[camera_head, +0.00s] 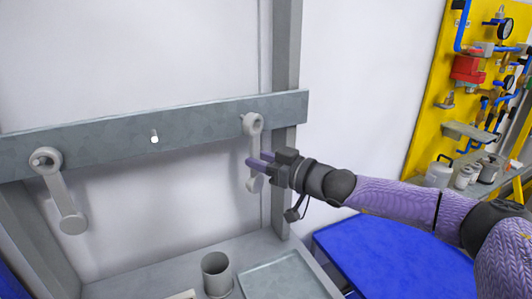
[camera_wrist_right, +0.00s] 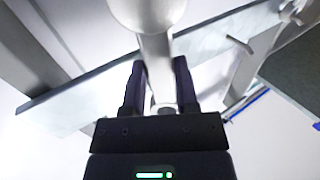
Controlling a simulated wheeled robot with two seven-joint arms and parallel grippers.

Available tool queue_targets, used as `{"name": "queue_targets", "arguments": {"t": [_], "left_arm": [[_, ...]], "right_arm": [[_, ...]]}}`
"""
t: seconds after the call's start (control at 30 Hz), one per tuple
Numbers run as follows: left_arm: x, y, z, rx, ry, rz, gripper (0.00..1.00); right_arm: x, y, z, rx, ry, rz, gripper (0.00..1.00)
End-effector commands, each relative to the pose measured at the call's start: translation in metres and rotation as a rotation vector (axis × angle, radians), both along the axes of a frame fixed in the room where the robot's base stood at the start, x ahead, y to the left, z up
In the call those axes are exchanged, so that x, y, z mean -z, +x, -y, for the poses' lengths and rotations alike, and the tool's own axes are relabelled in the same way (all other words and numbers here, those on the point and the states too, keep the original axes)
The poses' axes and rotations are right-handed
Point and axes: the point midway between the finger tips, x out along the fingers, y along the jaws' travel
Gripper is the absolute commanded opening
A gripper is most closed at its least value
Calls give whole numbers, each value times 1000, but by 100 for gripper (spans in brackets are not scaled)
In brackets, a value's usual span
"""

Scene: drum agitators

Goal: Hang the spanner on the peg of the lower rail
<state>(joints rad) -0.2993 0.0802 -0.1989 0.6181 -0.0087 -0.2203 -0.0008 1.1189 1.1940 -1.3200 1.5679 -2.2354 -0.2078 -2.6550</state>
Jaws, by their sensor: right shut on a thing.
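A grey rail (camera_head: 200,122) runs across the frame; only this one rail shows. A bare light peg (camera_head: 154,138) sticks out near its middle. The grey spanner (camera_head: 254,145) hangs down in front of the rail's right part, its ring end up. A small stub shows at the ring's upper left; I cannot tell if the ring is around a peg. My right gripper (camera_head: 252,168) is shut on the spanner's lower shaft. In the right wrist view the spanner shaft (camera_wrist_right: 156,55) lies between the fingers of my right gripper (camera_wrist_right: 160,70). My left gripper is not in view.
Another spanner (camera_head: 62,190) hangs at the rail's left end. A grey cup (camera_head: 216,274) and a tray (camera_head: 282,278) stand on the bench below. A blue surface (camera_head: 385,255) is at the right, with a yellow panel (camera_head: 430,100) behind it. A peg (camera_wrist_right: 240,44) shows in the wrist view.

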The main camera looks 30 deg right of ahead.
Motion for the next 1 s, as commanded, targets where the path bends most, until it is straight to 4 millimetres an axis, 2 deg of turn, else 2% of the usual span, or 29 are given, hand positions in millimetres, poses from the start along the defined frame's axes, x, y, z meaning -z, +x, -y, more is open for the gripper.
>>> {"name": "queue_targets", "arguments": {"t": [0.3,0.43,1.0], "left_arm": [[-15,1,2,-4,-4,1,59],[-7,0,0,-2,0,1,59],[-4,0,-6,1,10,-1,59]], "right_arm": [[-2,26,1,0,-1,3,0],[6,33,2,1,1,2,0],[9,38,2,0,0,1,0]]}}
